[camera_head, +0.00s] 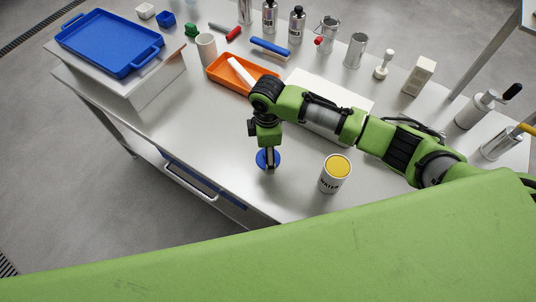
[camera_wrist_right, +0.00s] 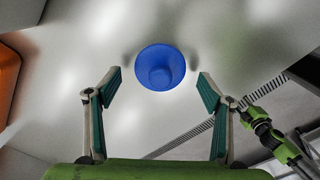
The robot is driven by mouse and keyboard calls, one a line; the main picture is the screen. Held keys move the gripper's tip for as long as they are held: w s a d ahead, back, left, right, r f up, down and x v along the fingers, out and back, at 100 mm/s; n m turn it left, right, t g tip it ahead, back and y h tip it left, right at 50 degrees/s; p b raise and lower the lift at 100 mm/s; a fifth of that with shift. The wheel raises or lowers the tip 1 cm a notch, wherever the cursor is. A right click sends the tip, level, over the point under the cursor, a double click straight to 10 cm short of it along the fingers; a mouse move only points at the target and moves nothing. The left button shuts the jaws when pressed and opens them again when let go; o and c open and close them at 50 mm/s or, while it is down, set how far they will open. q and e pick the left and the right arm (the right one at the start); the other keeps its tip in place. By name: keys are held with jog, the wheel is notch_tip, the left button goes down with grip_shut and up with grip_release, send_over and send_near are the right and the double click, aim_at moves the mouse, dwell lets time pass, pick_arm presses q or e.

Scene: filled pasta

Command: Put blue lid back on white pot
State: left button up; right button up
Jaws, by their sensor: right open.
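The blue lid (camera_head: 261,159) lies on the table near its front edge, partly hidden by my right gripper (camera_head: 269,165). In the right wrist view the blue lid (camera_wrist_right: 160,67) is round, with a raised rim or a hollow centre; I cannot tell which way up it is. My right gripper (camera_wrist_right: 160,82) is open, with its fingers apart on either side of the lid, not visibly touching it. The white pot (camera_head: 333,184) stands upright to the right, with a yellow top surface and dark lettering on its side. My left gripper is not in view.
An orange tray (camera_head: 219,72) with a white item lies behind the gripper. A blue tray (camera_head: 92,40) rests on a raised platform at left. Bottles, cans and tools line the table's back. A white flat panel (camera_head: 355,98) lies under my arm. Table left of the lid is clear.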

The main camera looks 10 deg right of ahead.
jog(key=shift+f, duration=0.55)
jog(key=c, duration=1.6)
jog(key=shift+s, duration=0.1)
jog(key=c, duration=0.3)
jog(key=shift+r, duration=0.1)
